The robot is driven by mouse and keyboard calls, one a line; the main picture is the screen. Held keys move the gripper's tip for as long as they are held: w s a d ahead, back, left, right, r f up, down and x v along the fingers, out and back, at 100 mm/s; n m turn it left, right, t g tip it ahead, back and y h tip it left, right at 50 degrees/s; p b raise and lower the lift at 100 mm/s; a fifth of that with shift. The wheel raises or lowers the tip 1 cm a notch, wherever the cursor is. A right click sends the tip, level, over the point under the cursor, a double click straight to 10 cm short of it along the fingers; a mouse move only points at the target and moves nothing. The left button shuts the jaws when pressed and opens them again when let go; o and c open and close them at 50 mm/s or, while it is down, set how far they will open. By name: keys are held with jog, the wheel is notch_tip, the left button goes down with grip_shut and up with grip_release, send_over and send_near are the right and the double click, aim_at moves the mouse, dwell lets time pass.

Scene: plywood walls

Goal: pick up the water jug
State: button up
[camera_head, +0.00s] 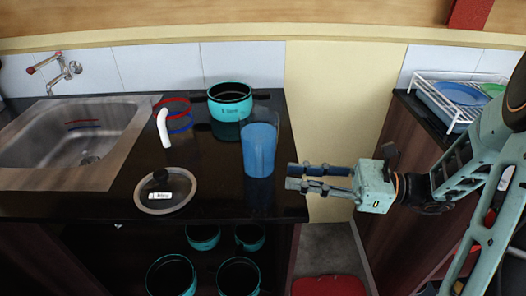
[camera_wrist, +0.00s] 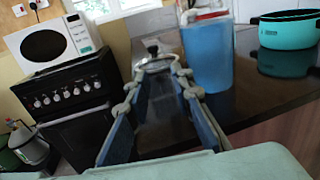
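The water jug (camera_head: 259,150), clear with blue contents, stands upright on the dark counter near its right end. It also shows in the wrist view (camera_wrist: 208,58), beyond and to the right of my right-hand finger. My gripper (camera_head: 290,177) is just right of the jug in the head view, its fingers pointing left towards the jug's lower part. In the wrist view my gripper (camera_wrist: 162,75) has its two fingers apart, with nothing held between them. A small gap seems to show between fingertips and jug. The jug's handle is hard to make out.
A round lid (camera_head: 184,191), a white-handled item with red and blue rings (camera_head: 163,128) and a turquoise pot (camera_head: 230,108) share the counter. A sink (camera_head: 50,130) is left. A dish rack (camera_head: 440,100) stands right, across a gap. More pots sit below.

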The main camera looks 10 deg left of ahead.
aim_at(259, 180)
jog(key=a, duration=0.3)
jog(key=shift+s+a, duration=0.2)
jog(key=a, duration=0.2)
jog(key=a+b, duration=0.1)
jog(key=a, duration=0.1)
jog(key=shift+f, duration=0.4)
jog(key=shift+a, duration=0.6)
grip_shut()
jog(key=shift+w+r, duration=0.1)
jog(key=shift+r, duration=0.05)
